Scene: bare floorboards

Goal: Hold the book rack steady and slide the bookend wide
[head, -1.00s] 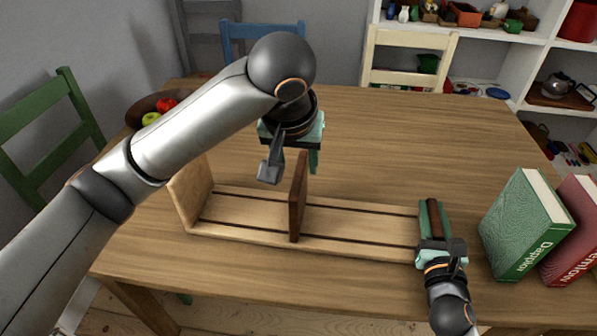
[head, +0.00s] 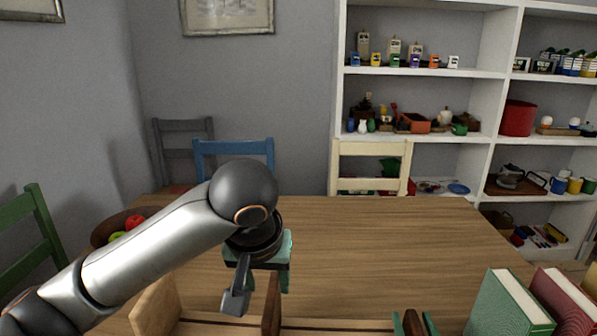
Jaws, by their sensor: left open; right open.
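The wooden book rack (head: 335,328) lies on the table along the bottom edge of the head view, and its lower part is cut off. Its light end panel (head: 157,306) stands at the left. The dark brown bookend (head: 271,305) stands upright on the rack near the middle.
A green book (head: 508,305) and a red book (head: 562,300) stand right of the rack. A bowl of fruit (head: 112,228) sits at the table's left. The table (head: 400,240) behind the rack is clear. Chairs and white shelves stand beyond.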

